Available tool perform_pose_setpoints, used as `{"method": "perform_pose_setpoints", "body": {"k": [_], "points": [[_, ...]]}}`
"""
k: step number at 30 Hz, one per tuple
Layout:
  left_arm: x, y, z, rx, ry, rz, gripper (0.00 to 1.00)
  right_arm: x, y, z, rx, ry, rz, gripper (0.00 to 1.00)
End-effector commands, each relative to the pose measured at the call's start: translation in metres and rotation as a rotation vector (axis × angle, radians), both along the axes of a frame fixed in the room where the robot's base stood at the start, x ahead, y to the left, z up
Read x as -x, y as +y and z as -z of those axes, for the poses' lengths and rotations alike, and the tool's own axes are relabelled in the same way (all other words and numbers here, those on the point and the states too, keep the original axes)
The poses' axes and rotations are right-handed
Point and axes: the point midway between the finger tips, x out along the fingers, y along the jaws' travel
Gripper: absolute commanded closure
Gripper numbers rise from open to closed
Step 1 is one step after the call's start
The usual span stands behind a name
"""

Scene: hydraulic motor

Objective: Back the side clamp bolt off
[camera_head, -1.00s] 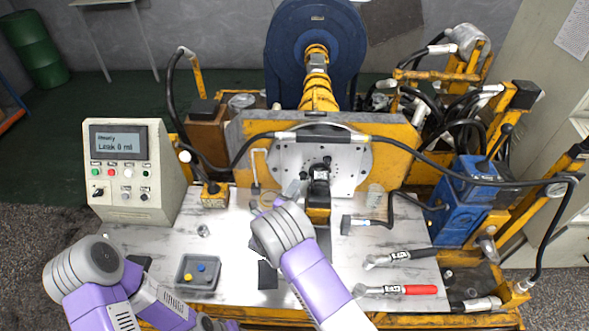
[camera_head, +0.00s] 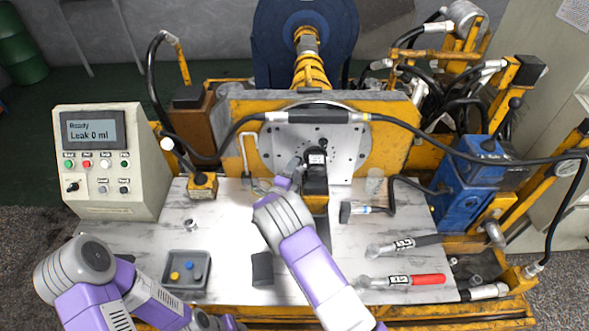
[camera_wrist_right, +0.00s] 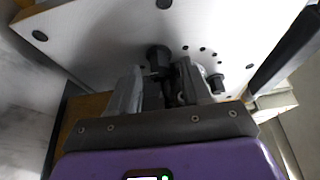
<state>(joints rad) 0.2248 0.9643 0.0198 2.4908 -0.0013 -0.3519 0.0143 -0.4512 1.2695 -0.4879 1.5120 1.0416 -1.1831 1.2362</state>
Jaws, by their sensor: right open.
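The black motor (camera_head: 316,172) with a white label stands in front of the round pale mounting plate (camera_head: 345,150). My right gripper (camera_head: 282,184) is at the motor's left side, close to the plate. In the right wrist view its two grey fingers (camera_wrist_right: 160,88) are apart. A dark bolt-like head (camera_wrist_right: 158,57) shows just beyond the gap between them; contact cannot be told. A second dark bolt-like part (camera_wrist_right: 216,84) sits to the right. I cannot tell for sure which is the side clamp bolt. My left arm shows at lower left, but its gripper is out of frame.
A control box (camera_head: 105,165) reads "Leak 0 ml". A grey tray (camera_head: 187,282) holds blue and yellow pieces. Two wrenches, one black-handled (camera_head: 404,246) and one red-handled (camera_head: 402,281), lie at right. A hose crosses above the motor. A blue unit (camera_head: 465,185) stands right.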

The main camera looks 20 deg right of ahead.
Motion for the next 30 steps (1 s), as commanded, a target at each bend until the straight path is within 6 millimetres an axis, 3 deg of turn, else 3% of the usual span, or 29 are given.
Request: {"method": "perform_pose_setpoints", "body": {"k": [12, 22, 30], "points": [[0.0, 0.0, 0.002, 0.0, 0.0, 0.0, 0.61, -0.01, -0.008, 0.0, 0.001, 0.001, 0.0, 0.52], [0.0, 0.0, 0.002, 0.0, 0.0, 0.0, 0.61, -0.01, -0.008, 0.0, 0.001, 0.001, 0.0, 1.0], [0.0, 0.0, 0.016, 0.0, 0.0, 0.0, 0.61, -0.01, -0.008, 0.004, 0.064, 0.016, 0.0, 1.0]]}}
